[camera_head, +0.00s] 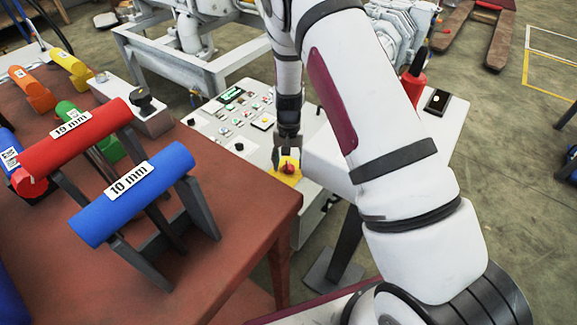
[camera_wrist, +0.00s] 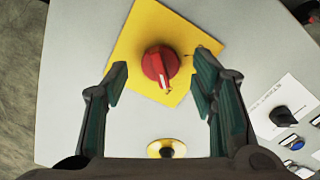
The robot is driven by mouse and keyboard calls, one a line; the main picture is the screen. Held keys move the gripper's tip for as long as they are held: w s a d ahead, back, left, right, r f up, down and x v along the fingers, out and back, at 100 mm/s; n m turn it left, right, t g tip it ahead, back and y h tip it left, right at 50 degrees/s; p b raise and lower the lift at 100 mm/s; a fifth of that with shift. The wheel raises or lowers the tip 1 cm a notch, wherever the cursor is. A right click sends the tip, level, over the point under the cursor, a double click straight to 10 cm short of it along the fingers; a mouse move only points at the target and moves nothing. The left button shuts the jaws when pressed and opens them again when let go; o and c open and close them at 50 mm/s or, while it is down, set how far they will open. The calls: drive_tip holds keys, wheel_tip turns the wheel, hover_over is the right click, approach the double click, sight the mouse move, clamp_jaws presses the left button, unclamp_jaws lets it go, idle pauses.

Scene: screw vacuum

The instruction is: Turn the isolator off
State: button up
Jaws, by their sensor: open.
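The isolator is a red rotary knob (camera_wrist: 160,66) on a yellow square plate (camera_wrist: 190,40), fixed to a pale grey control panel (camera_wrist: 75,60). In the head view the knob (camera_head: 288,169) sits at the panel's near edge, on the yellow plate (camera_head: 285,177). My gripper (camera_wrist: 162,75) is open, with one finger on each side of the knob and gaps to both. The knob's handle runs roughly up and down in the wrist view, slightly tilted. In the head view my gripper (camera_head: 287,158) is right above the knob and partly hides it.
A yellow-ringed button (camera_wrist: 166,148) lies below the plate in the wrist view, and a black knob (camera_wrist: 283,116) to the right. A brown-red table (camera_head: 190,270) with red (camera_head: 70,135) and blue (camera_head: 135,195) handled tools stands left of the panel in the head view.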

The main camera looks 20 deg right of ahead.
drive_tip(key=shift+f, duration=0.7)
drive_tip(key=c, duration=1.1)
drive_tip(key=shift+c, duration=0.2)
